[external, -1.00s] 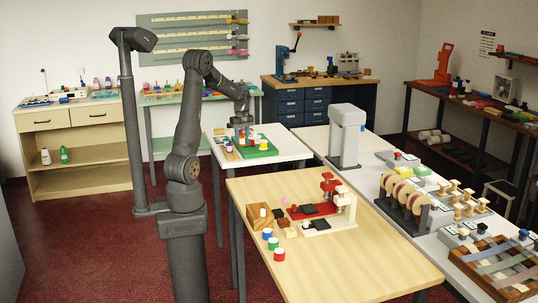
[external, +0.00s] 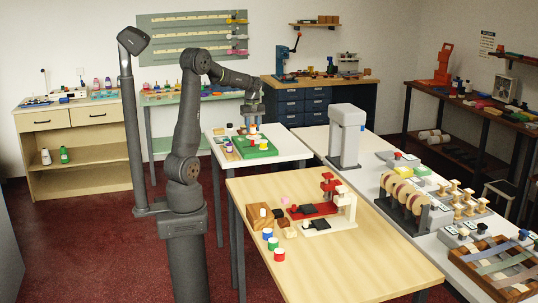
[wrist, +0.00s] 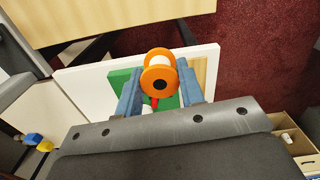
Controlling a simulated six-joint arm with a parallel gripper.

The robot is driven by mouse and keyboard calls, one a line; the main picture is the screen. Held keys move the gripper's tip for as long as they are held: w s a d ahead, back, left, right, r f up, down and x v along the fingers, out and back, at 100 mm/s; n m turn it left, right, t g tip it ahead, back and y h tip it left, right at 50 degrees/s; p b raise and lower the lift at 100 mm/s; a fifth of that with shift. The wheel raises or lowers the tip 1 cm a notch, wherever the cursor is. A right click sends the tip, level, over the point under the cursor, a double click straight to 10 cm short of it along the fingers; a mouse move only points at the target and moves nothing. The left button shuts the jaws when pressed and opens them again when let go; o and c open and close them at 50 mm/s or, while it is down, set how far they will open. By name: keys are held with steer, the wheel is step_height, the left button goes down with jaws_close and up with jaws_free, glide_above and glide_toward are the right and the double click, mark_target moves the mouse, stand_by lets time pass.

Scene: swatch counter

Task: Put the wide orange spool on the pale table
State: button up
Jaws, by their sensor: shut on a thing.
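The wide orange spool (wrist: 159,72) has orange flanges and a pale core. My gripper (wrist: 160,88) is shut on it, with a blue finger on each side. In the external view my gripper (external: 253,117) holds the spool (external: 253,128) above the green tray (external: 240,152), which is on the small white table (external: 290,151). A pale wooden table (external: 365,270) stands in front of it, and its light top (wrist: 115,20) also shows at the top of the wrist view.
On the wooden table are a red and cream press (external: 330,190), a wooden block (external: 259,216) and several small coloured spools (external: 279,254) near its left edge. Its front right part is clear. A grey-white machine (external: 346,136) stands on the white counter behind.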

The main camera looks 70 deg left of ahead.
steer(key=w+d+m, duration=0.3)
steer(key=w+d, duration=0.4)
steer(key=d, duration=0.4)
steer(key=w+d+m, duration=0.2)
steer(key=w+d, duration=0.6)
steer(key=d, duration=0.2)
steer(key=w+d+m, duration=0.2)
steer(key=d+m, duration=0.3)
steer(key=d, duration=2.1)
steer(key=s+d+m, duration=0.2)
steer(key=s+d, duration=0.3)
steer(key=d, duration=0.6)
steer(key=s+d+m, duration=0.2)
steer(key=s+d, duration=0.2)
steer(key=d, duration=0.8)
steer(key=s+d+m, duration=0.3)
steer(key=s+d, duration=1.3)
glide_above(331, 276)
step_height(331, 276, down, 18)
steer(key=shift+r, duration=0.15)
steer(key=shift+f, duration=1.95)
